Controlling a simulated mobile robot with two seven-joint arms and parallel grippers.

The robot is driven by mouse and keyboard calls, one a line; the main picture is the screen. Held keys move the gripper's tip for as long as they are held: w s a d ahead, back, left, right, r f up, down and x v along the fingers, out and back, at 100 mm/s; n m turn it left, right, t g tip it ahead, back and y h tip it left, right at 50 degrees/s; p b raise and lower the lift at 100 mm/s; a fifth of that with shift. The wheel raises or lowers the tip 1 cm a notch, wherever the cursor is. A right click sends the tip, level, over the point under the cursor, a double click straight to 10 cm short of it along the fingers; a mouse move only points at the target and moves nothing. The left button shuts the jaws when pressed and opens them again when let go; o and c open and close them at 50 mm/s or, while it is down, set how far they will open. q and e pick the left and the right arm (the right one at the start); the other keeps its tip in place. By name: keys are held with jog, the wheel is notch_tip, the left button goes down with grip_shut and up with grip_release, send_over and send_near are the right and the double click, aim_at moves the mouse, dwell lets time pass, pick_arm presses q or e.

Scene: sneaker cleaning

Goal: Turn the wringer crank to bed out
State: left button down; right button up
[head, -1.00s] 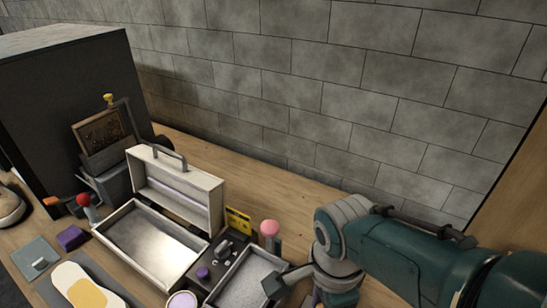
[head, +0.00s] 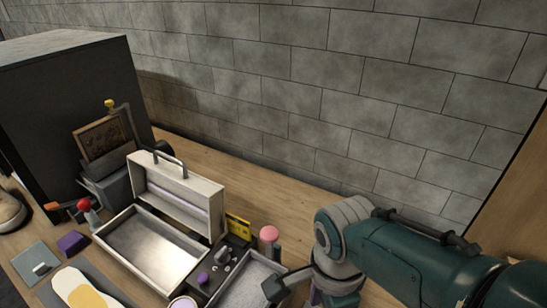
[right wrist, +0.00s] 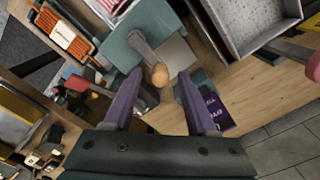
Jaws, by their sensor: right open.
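In the right wrist view, a grey crank arm (right wrist: 145,49) ends in a round wooden knob (right wrist: 160,75). It is on a teal box-like body (right wrist: 125,27), which I take to be the wringer. My right gripper (right wrist: 160,85) is open, with its purple-padded fingers on either side of the knob. I cannot tell whether either finger touches it. In the head view my right gripper (head: 294,286) is at the bottom, partly cut off, and the crank is not visible there. My left gripper is in no view.
A speckled grey tray (right wrist: 243,48) stands close by in the right wrist view. A pink-knobbed handle (head: 269,234) stands beside the arm. An open metal case (head: 188,196), a white-soled shoe (head: 66,277) and a black cabinet (head: 62,90) are to the left. Bare tabletop (head: 240,180) runs along the wall.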

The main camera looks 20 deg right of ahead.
notch_tip(320, 180, up, 7)
jog(key=p, duration=0.3)
jog(key=shift+r+p, duration=0.35)
jog(key=shift+r, duration=0.55)
jog(key=shift+d, duration=0.1)
jog(key=s+d+r+n+t+h, duration=0.1)
jog(key=s+d+r+n, duration=0.3)
jog(key=n, duration=0.4)
jog(key=s+a+r+n+t+y, duration=0.1)
jog(key=s+a+r+n+t, duration=0.2)
jog(key=s+r+n, duration=0.9)
jog(key=w+r+p, duration=0.1)
jog(key=r+p, duration=0.7)
jog(key=p, duration=0.1)
jog(key=w+r+n+p, duration=0.1)
jog(key=w+r+p, duration=0.1)
jog(key=r+p, duration=0.6)
jog(key=shift+w+r+n+p, duration=0.3)
jog(key=shift+r+p, duration=0.1)
jog(key=shift+p, duration=0.6)
jog(key=shift+d, duration=0.1)
